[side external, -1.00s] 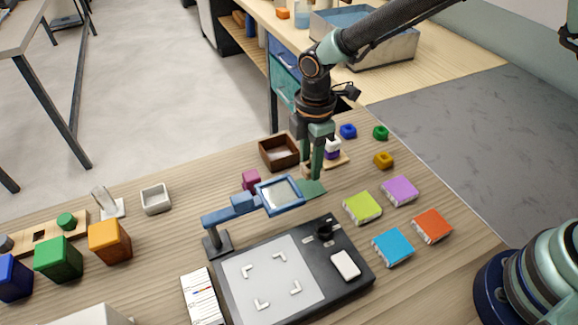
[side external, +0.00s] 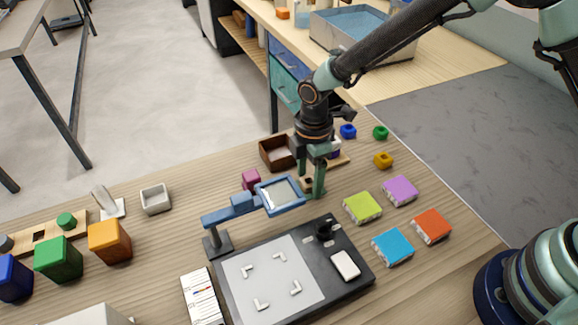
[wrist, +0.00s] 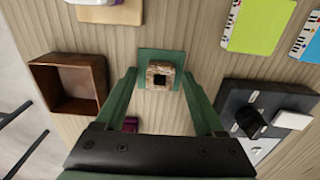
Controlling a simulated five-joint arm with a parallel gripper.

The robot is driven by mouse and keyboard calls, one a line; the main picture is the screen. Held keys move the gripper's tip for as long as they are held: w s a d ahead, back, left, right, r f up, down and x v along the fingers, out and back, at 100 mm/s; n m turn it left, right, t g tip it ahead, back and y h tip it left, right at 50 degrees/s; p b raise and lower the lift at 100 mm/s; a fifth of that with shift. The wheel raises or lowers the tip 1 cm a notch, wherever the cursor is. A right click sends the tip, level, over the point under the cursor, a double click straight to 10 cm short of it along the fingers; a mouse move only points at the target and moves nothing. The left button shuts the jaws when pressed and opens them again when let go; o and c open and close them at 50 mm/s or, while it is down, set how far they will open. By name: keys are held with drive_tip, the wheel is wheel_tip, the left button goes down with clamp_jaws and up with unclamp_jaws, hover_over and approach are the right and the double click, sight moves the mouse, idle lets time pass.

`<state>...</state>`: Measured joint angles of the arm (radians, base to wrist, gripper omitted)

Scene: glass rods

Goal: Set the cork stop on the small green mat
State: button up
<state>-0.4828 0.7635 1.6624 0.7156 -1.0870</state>
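The cork stop (wrist: 160,75) is a small speckled brown block with a dark square hole in its top. In the wrist view it appears to rest on the small green mat (wrist: 161,54), near its middle, with green showing around it. My gripper (wrist: 160,74) is open. Its two green fingers stand on either side of the cork, with a gap on each side. In the side view my gripper (side external: 310,189) is low over the mat, behind the blue-framed magnifier, and the mat is mostly hidden there.
An open brown box (wrist: 70,84) is left of the mat in the wrist view. The blue magnifier (side external: 279,195) and the black tray (side external: 355,284) are close by in the side view. Lime (side external: 362,208), purple (side external: 401,191), blue and orange blocks lie to the right.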

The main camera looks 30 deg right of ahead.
drive_tip(key=d+r+m+t, duration=0.1)
drive_tip(key=d+r+m, duration=0.15)
drive_tip(key=r, duration=0.65)
drive_tip(key=d+r+m, duration=0.1)
drive_tip(key=d+r, duration=0.2)
drive_tip(key=r, duration=0.6)
drive_tip(key=s+d+r+m+t, duration=0.2)
drive_tip(key=s+d+r+m, duration=0.1)
drive_tip(key=s+d+m, duration=0.2)
drive_tip(key=s+d+r+m+t, duration=0.2)
drive_tip(key=s+d+m, duration=0.4)
drive_tip(key=d+m, duration=0.3)
drive_tip(key=shift+s+d+r+t, duration=0.3)
drive_tip(key=shift+d+r, duration=0.3)
drive_tip(key=shift+d, duration=0.15)
